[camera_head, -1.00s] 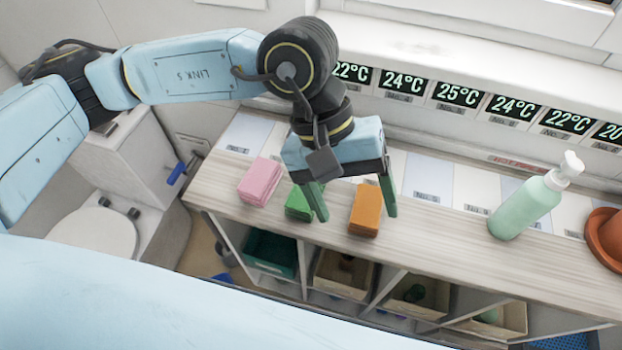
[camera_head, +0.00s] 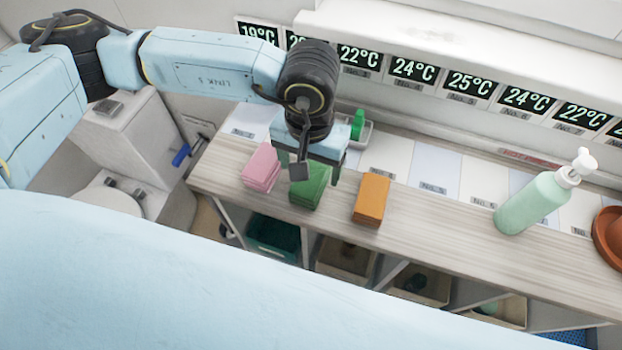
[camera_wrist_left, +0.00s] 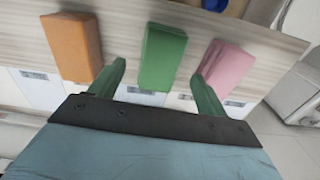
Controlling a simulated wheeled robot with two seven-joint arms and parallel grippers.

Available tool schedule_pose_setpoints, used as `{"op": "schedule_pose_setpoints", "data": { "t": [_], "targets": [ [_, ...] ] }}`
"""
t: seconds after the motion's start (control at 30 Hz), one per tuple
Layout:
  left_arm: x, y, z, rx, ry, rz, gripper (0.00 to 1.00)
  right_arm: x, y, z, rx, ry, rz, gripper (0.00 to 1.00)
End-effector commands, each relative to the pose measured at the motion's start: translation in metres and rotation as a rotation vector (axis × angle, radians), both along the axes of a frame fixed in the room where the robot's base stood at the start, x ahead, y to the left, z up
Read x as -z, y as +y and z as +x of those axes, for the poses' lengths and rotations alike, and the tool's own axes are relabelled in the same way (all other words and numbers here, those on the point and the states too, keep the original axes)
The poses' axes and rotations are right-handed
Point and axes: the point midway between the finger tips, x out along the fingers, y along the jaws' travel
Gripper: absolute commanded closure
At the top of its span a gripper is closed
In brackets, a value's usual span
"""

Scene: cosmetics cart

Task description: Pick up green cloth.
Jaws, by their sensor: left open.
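The green cloth (camera_head: 312,187) is a folded block on the wooden counter, between the pink cloth (camera_head: 260,167) and the orange cloth (camera_head: 371,198). My left gripper (camera_head: 310,165) is at the green cloth, partly in front of its back side in the head view. In the left wrist view my left gripper (camera_wrist_left: 157,75) is open and empty, and the green cloth (camera_wrist_left: 162,57) lies centred between its green fingers, with a gap on each side. How far the fingertips are above the counter is hard to tell. My right gripper is not in view.
The wooden counter (camera_head: 440,219) is clear right of the orange cloth up to a pale green pump bottle (camera_head: 529,205) and a brown-orange object (camera_head: 608,235). A small green bottle (camera_head: 357,124) stands in a tray behind my gripper. Open shelf bins (camera_head: 345,260) sit below the counter.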

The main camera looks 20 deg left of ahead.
Motion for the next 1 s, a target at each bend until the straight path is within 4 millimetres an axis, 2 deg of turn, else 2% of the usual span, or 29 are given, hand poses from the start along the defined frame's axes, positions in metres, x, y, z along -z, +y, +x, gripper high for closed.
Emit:
{"op": "schedule_pose_setpoints", "data": {
  "t": [0.1,0.27,0.57,0.9,1.0],
  "targets": [
    [0.019,-0.003,0.002,0.001,0.005,0.001,0.24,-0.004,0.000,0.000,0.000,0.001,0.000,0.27],
    [0.038,-0.002,0.003,0.000,0.003,0.000,0.24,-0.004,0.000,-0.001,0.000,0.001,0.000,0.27],
    [0.042,-0.003,0.003,0.001,0.001,0.000,0.25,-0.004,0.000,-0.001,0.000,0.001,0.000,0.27],
    [0.042,-0.003,0.003,0.001,0.001,0.000,0.69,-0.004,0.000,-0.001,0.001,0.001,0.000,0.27],
    [0.042,-0.003,0.003,0.000,0.001,-0.001,0.72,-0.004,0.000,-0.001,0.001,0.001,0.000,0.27]
  ]
}}
